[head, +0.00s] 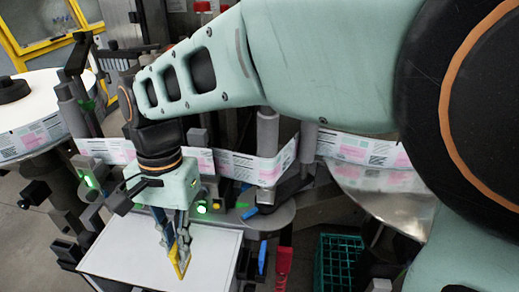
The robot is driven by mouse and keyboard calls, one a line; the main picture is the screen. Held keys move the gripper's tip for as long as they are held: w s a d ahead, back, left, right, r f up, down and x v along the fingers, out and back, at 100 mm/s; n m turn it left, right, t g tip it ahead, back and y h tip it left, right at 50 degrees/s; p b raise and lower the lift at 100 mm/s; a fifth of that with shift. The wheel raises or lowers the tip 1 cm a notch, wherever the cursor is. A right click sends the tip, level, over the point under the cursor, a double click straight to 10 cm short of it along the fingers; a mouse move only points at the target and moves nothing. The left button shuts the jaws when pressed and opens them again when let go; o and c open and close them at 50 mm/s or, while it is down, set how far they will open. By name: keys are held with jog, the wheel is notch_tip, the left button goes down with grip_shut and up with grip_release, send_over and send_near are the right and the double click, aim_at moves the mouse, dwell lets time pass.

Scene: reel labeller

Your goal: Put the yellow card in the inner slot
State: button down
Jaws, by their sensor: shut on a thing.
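My gripper (177,243) points down at the lower left of the head view, with its fingers closed on the yellow card (181,263). The card is small and thin, tilted, and sticks out below the fingertips. In the picture it lies over the white flat top (130,257) of a box or table. I cannot tell the height of the card above that top. I cannot make out the inner slot clearly in this view.
An upright blue piece (262,257) and a red piece (283,262) stand right of the white top. A green crate (340,262) is further right. Behind my gripper runs a printed label band (238,166) past grey rollers (267,132). A label reel (35,110) stands left.

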jog(key=shift+w+d+f+p, duration=0.3)
jog(key=shift+w+d+f, duration=1.1)
jog(key=shift+d+f, duration=0.55)
jog(key=shift+w+d+f+p, duration=0.25)
jog(key=shift+w+d+f, duration=1.25)
jog(key=shift+f, duration=0.8)
jog(key=shift+w+d+f+p, duration=0.3)
jog(key=shift+w+d+f, duration=1.05)
jog(key=shift+d+f, duration=0.65)
jog(key=shift+a+f, duration=0.2)
jog(key=shift+f, duration=0.2)
jog(key=c, duration=2)
grip_release()
jog(key=shift+r, duration=0.1)
jog(key=shift+c, duration=0.2)
notch_tip(320, 180, up, 12)
jog(key=w, duration=0.1)
jog(key=shift+w+r, duration=0.15)
jog(key=shift+w, duration=0.25)
